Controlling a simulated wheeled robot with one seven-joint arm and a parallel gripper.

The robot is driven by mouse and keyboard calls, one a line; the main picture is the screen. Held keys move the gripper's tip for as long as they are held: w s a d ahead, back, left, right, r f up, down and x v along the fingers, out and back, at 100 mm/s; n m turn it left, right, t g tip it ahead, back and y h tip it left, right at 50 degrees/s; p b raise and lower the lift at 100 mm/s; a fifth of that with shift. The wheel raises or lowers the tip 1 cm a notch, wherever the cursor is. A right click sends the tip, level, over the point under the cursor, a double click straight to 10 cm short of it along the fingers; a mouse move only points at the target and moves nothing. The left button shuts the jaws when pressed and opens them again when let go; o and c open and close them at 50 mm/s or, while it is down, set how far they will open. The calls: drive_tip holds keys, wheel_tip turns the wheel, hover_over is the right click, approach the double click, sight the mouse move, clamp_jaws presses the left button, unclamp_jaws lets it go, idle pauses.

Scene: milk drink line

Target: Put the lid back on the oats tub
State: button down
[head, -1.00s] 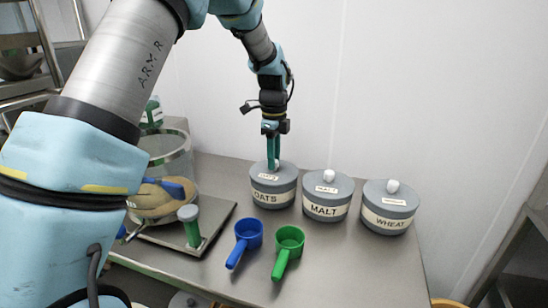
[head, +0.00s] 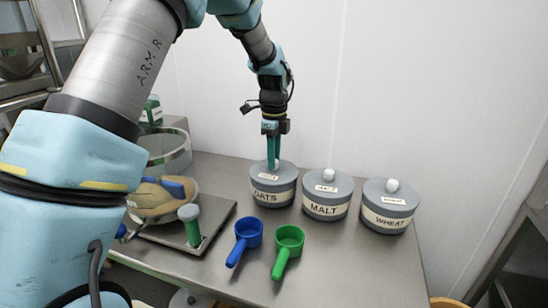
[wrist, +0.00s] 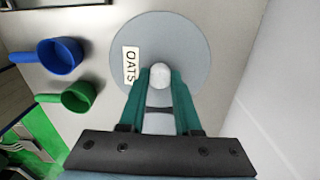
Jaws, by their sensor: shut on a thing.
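The oats tub (head: 273,194) is a grey round tub with a cream OATS label, standing on the steel table left of the malt tub. Its grey lid (head: 285,170) sits on top of the tub and looks level; it also shows from above in the wrist view (wrist: 187,40), with a small OATS tag. My gripper (head: 273,165) points straight down over the lid. Its green fingers are shut on the lid's pale round knob (wrist: 160,76). From the head view the fingers hide most of the knob.
The malt tub (head: 325,210) and wheat tub (head: 388,222) stand lidded to the right. A blue scoop (head: 248,232) and a green scoop (head: 289,240) lie in front. A scale (head: 215,222) with a bowl stands at the left. The wall is close behind.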

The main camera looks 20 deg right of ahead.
drive_tip(key=c, duration=0.5)
unclamp_jaws()
drive_tip(key=shift+o, duration=0.2)
drive_tip(key=o, duration=0.4)
drive_tip(key=shift+r+p, duration=2.65)
drive_tip(key=shift+r, duration=0.9)
drive_tip(key=shift+c, duration=0.3)
